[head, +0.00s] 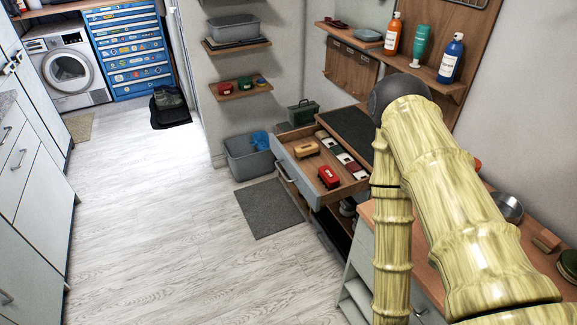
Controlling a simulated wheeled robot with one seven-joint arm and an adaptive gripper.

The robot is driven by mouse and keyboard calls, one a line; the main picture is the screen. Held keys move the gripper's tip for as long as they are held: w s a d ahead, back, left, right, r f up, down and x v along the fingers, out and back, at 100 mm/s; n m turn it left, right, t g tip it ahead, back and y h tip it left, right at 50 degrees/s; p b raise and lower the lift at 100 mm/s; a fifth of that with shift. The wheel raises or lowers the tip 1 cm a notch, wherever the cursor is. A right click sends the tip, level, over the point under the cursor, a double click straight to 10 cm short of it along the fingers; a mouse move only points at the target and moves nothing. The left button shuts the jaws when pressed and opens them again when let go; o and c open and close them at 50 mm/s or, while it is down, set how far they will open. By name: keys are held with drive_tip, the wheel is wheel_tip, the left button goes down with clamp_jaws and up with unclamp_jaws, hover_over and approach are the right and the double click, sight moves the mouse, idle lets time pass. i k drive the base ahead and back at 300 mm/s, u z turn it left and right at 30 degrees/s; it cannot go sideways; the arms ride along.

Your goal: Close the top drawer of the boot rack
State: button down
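The boot rack (322,117) stands against the right wall with a dark mat on top. Its top drawer (296,181) is pulled well out toward the aisle, with a grey front and a bar handle (285,171). Inside lie a yellow item (306,149), a red item (328,177) and several dark and white items (345,158). My bamboo-patterned arm rises at the right and covers part of the rack's near side. My gripper is not visible.
A grey bin (248,160) with something blue in it stands behind the drawer. A grey mat (268,208) lies on the floor before the rack. A wooden-topped counter (520,250) is at near right. The pale floor (170,225) at left is clear.

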sight(319, 159)
drive_tip(key=u, duration=0.7)
drive_tip(key=i, duration=1.15)
drive_tip(key=z, duration=0.15)
